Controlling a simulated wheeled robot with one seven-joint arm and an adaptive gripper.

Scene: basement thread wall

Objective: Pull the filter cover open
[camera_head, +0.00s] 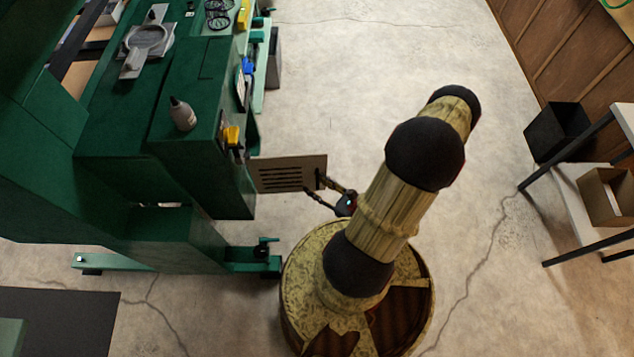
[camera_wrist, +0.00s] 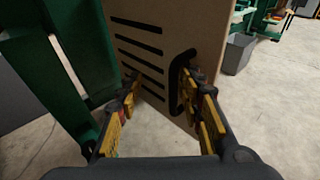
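The filter cover (camera_head: 280,172) is a tan panel with dark horizontal slots. In the head view it stands out from the right side of the green machine (camera_head: 185,155), its left edge at the machine. My gripper (camera_head: 321,186) is at the cover's right part. Its fingers are spread apart in the wrist view (camera_wrist: 160,78). I cannot tell whether the right tip is inside the opening.
A black bin (camera_head: 558,131) and a shelf with a cardboard box (camera_head: 606,196) are at the right. A machine foot (camera_head: 250,262) juts out below the cover. The concrete floor is clear beyond it.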

